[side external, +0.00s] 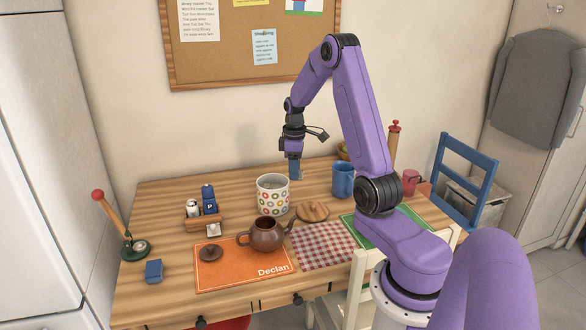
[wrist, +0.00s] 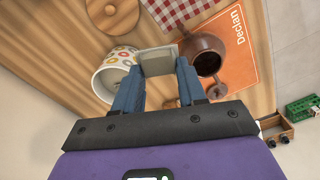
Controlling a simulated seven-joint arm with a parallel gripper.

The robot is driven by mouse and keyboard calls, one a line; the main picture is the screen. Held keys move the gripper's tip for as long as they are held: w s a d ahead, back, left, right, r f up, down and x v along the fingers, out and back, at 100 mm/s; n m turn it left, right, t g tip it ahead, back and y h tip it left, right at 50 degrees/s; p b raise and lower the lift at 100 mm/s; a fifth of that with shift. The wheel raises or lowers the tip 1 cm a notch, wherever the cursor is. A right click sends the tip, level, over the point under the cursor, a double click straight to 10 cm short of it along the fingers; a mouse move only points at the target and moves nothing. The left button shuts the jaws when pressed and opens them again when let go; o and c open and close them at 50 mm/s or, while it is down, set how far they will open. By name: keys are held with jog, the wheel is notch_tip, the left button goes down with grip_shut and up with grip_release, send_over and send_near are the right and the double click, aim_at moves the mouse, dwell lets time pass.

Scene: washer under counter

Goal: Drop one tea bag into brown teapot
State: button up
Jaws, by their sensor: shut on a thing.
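The brown teapot (side external: 266,236) stands upright and uncovered on the orange "Declan" mat (side external: 228,275). Its dark round opening shows in the wrist view, where the teapot (wrist: 206,56) is just right of my fingers. Its lid (side external: 210,253) lies on the mat to its left. My gripper (side external: 295,172) points down above the table, near the canister with coloured rings (side external: 272,197). In the wrist view my gripper (wrist: 158,78) is shut on a pale, flat tea bag (wrist: 157,62), held between the fingertips. The canister (wrist: 108,76) is open, left of the fingers; its contents are unclear.
A wooden lid (side external: 313,211) lies right of the canister. A blue mug (side external: 343,180) stands behind it. A caddy with shakers (side external: 205,220) is left of the canister. A checked cloth (side external: 323,245) lies right of the teapot. A blue block (side external: 154,270) sits far left.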

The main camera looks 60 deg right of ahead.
jog(key=w+a+f, duration=0.5)
jog(key=a, duration=0.5)
notch_tip(320, 180, down, 6)
dwell(0.4)
jog(key=shift+d, duration=0.1)
jog(key=o, duration=1.1)
notch_tip(320, 180, up, 17)
jog(key=shift+r, duration=0.2)
